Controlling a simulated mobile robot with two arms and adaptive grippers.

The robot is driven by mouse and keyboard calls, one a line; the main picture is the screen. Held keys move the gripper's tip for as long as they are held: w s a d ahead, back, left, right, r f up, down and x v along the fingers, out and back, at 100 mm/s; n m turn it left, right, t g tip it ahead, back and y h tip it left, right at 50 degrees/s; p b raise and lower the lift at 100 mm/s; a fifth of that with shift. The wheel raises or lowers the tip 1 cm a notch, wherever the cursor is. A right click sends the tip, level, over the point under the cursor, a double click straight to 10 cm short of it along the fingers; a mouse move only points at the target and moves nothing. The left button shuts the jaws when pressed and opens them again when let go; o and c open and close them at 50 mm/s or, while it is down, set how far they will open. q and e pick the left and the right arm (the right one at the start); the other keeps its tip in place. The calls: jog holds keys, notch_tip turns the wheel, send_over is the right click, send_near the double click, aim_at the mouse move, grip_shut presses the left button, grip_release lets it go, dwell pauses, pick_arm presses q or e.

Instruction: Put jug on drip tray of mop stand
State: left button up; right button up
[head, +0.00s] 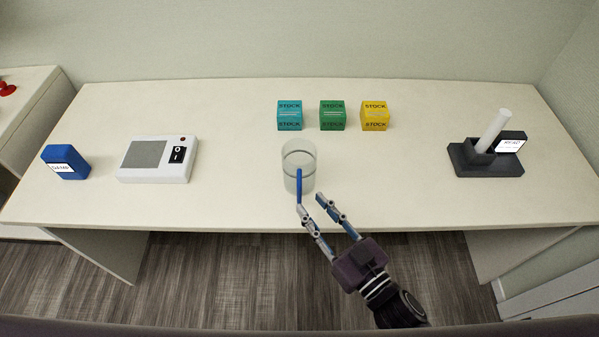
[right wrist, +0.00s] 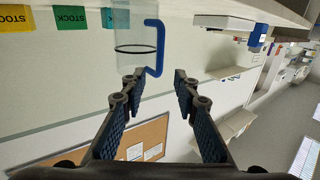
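The jug (head: 299,158) is a clear, upright cylinder with a blue handle, near the counter's front edge. My right gripper (head: 310,202) is open at the front of the jug. In the right wrist view, the gap between the fingertips (right wrist: 159,76) is empty, with the handle just ahead, nearer the left finger. The mop stand (head: 484,154) is at the right, dark, with a white slanted stick and a label. Its flat dark base is the drip tray (head: 497,170). My left gripper is out of view.
Teal (head: 290,115), green (head: 332,115) and yellow (head: 375,115) STOCK boxes stand in a row behind the jug. A white switch device (head: 158,158) and a blue labelled box (head: 65,162) are at the left. The counter (head: 420,190) is clear between jug and mop stand.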

aim_at(299, 191)
jog(key=x, duration=0.4)
jog(key=p+x, duration=0.1)
jog(key=x, duration=0.1)
jog(key=shift+w+a+f, duration=0.15)
jog(key=shift+w+f, duration=0.1)
jog(key=shift+f, duration=0.05)
grip_shut()
